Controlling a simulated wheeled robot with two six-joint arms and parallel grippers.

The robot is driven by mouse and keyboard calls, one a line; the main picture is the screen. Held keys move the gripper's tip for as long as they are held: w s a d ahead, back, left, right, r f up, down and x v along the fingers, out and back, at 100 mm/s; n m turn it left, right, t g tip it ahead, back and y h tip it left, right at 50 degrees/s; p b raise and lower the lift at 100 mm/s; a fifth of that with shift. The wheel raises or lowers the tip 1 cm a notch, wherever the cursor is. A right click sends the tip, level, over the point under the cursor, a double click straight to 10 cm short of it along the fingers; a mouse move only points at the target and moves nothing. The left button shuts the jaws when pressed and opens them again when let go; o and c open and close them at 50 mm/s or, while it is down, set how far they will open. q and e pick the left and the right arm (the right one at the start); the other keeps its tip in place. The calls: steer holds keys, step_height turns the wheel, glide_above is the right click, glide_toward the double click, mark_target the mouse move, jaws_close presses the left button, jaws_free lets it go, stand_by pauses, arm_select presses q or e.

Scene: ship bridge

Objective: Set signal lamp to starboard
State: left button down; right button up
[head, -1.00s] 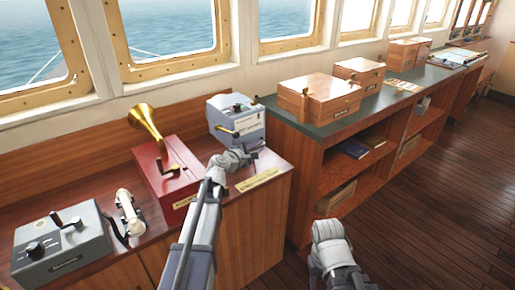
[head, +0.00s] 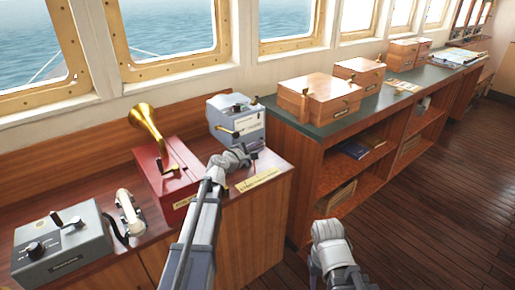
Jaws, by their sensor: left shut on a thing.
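A pale blue-grey box (head: 240,112), which looks like the signal lamp unit, stands at the right end of the low wooden counter. It has dark fittings on top and a small brass lever (head: 226,130) low on its front. My left gripper (head: 257,147) is at the lower right of the box's front, shut on a small control there. The fingers and wrist hide that control, so its setting cannot be read. My right arm shows at the bottom, right of centre; its gripper is not clearly in view.
A red box with a brass horn (head: 147,128), a white handset (head: 130,212) and a grey control box (head: 62,247) stand left on the counter. A brass plate (head: 258,180) lies at its front edge. Wooden boxes (head: 318,98) sit on the green-topped cabinet; floor at right is clear.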

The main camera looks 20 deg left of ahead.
arm_select(q)
steer(key=s+a+m+h, duration=0.1)
steer(key=s+m+g+h, duration=0.1)
steer(key=shift+a+f+h, duration=0.1)
steer(key=shift+a+h, duration=0.25)
steer(key=shift+h, duration=0.05)
steer(key=shift+s+a+m+g+h, duration=0.2)
steer(key=shift+s+m+g+h, duration=0.2)
steer(key=shift+m+g+h, duration=0.15)
steer(key=c, duration=0.9)
jaws_free()
steer(key=shift+w, duration=0.1)
